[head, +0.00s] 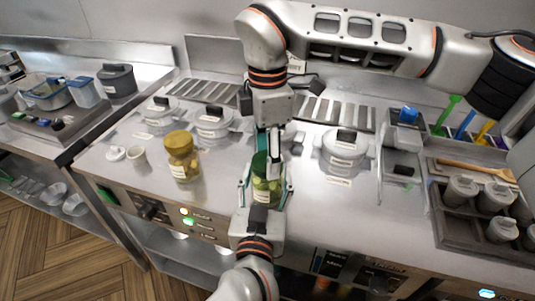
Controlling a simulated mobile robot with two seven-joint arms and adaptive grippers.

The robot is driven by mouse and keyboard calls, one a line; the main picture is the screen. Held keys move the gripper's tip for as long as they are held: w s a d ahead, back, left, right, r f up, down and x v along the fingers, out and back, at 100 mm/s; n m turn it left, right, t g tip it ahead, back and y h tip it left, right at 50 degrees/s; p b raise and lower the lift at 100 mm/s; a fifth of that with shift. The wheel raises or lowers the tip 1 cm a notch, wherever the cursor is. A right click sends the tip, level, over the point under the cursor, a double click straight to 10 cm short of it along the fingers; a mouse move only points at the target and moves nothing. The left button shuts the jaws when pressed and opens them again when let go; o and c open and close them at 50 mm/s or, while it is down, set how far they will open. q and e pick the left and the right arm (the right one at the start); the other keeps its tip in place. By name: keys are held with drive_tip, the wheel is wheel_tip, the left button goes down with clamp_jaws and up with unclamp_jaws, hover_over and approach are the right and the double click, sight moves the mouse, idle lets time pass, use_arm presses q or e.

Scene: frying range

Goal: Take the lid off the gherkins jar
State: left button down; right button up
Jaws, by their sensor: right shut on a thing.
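The gherkins jar (267,190) is a glass jar with green contents, upright in the middle of the steel counter. Its dark green lid (259,163) is at its top, partly hidden by my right gripper. My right gripper (268,156) points down from above and is shut on the lid. My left gripper (265,182) comes from the front, with one finger on each side of the jar. I cannot tell whether its fingers press on the glass. The jar's lower part is partly hidden by the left gripper.
A yellow-lidded jar (181,158) stands to the left, near a small cup (137,158). White lidded pots (213,122) stand behind it, and another pot (345,150) stands to the right. A dark rack (460,225) of canisters is at far right. Counter between the two jars is clear.

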drive_tip(key=n, duration=2.7)
drive_tip(key=shift+r+n, duration=0.1)
drive_tip(key=shift+n, duration=0.2)
drive_tip(key=n, duration=1.5)
drive_tip(key=shift+n, duration=0.3)
drive_tip(key=n, duration=0.3)
drive_tip(key=shift+n, duration=0.4)
